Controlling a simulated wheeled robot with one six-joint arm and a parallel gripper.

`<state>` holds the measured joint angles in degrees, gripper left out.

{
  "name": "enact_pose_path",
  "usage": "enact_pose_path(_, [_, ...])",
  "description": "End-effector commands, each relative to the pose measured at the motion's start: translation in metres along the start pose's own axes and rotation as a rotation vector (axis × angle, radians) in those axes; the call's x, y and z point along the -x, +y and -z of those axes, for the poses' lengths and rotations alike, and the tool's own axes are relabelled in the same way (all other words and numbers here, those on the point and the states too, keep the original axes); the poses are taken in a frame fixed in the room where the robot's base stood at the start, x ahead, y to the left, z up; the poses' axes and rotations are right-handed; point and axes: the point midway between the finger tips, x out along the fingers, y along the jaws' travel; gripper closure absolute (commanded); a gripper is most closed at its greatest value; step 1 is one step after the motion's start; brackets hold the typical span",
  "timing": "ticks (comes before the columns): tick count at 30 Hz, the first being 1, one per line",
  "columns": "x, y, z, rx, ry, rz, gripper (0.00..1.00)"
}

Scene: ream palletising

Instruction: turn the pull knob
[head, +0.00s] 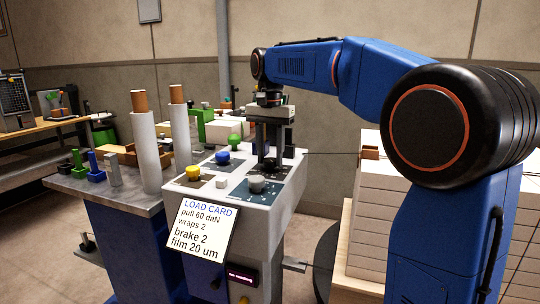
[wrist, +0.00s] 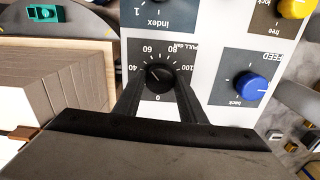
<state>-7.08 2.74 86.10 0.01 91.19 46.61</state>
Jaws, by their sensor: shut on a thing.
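The pull knob (wrist: 158,76) is a black round knob on a dark dial plate, seen in the wrist view. Its scale reads 0, 40, 60, 80 and 100, under a label reading PULL daN. A faint pale mark on the knob seems to point to the upper left, between 40 and 60; I cannot tell exactly. My gripper (wrist: 159,88) has its fingers on either side of the knob and is shut on it. In the head view my gripper (head: 267,150) points straight down at the panel, and its fingers largely hide the knob.
The load card (head: 201,230) reads pull 60 daN, wraps 2, brake 2, film 20 um. Near my gripper are a grey knob (head: 256,184), a blue knob (head: 222,157), a yellow knob (head: 193,173) and a green knob (head: 234,140). Stacked reams (head: 375,230) stand at right.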

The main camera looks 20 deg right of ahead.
Motion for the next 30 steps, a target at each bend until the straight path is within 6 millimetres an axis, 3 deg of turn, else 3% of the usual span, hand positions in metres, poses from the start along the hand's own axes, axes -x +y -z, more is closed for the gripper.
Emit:
enact_pose_path(10, [0.0009,-0.0002,0.0007,-0.137,0.003,0.002,0.85])
enact_pose_path(26, [0.0010,-0.0002,0.0008,-0.160,0.003,0.002,0.85])
enact_pose_path(27, [0.0010,-0.0002,0.0007,-0.160,0.003,0.002,0.58])
enact_pose_path(29, [0.0009,-0.0001,0.0006,-0.160,0.003,0.002,0.44])
enact_pose_path(30, [0.0008,-0.0001,0.0006,-0.160,0.002,0.002,0.44])
